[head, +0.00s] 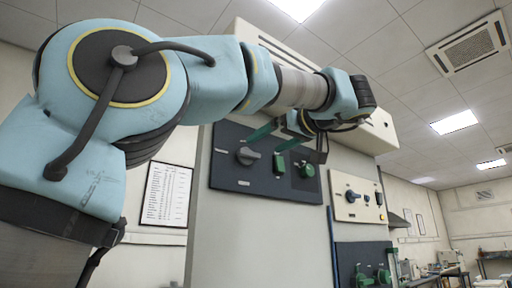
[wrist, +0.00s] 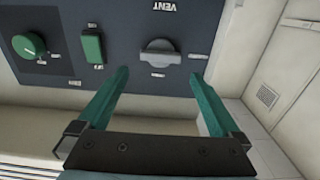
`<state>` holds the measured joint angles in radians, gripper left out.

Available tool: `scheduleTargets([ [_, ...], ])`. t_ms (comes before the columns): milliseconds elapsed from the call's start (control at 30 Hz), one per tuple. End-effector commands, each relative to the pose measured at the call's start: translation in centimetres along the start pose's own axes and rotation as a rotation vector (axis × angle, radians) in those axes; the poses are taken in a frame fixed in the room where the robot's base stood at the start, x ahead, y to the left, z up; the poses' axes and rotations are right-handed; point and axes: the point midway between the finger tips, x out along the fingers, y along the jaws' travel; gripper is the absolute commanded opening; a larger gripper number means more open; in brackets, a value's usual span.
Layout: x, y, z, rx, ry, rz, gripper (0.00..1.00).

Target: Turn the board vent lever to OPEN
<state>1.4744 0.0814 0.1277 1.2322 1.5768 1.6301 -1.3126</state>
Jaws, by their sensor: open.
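The vent lever is a grey knob with a raised bar (wrist: 160,54), on a dark board (wrist: 212,14) with an upside-down VENT label above it in the wrist view. Its bar lies roughly across that picture. Small labels sit below and to the right of it, too blurred to read surely. The lever also shows in the head view (head: 247,156), at the board's left. My gripper (wrist: 160,74) is open, with its green fingers spread to the two sides of the lever in the picture. Nothing is between them, and no contact shows. In the head view my gripper (head: 266,133) is close to the board.
A green rocker switch (wrist: 93,46) and a round green knob (wrist: 29,45) sit beside the lever on the same board. A framed chart (head: 167,195) hangs at left.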

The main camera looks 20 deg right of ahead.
Motion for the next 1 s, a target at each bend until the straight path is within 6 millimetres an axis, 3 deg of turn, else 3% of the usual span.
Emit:
scheduleTargets([
  [100,2.4,-0.1,-0.5,0.002,0.0,-0.003,1.0],
  [333,5.5,0.0,-0.3,0.001,-0.001,-0.001,1.0],
  [767,6.4,0.0,0.0,0.0,-0.001,0.001,1.0],
  [1000,6.4,0.0,0.0,0.0,-0.001,0.001,0.73],
])
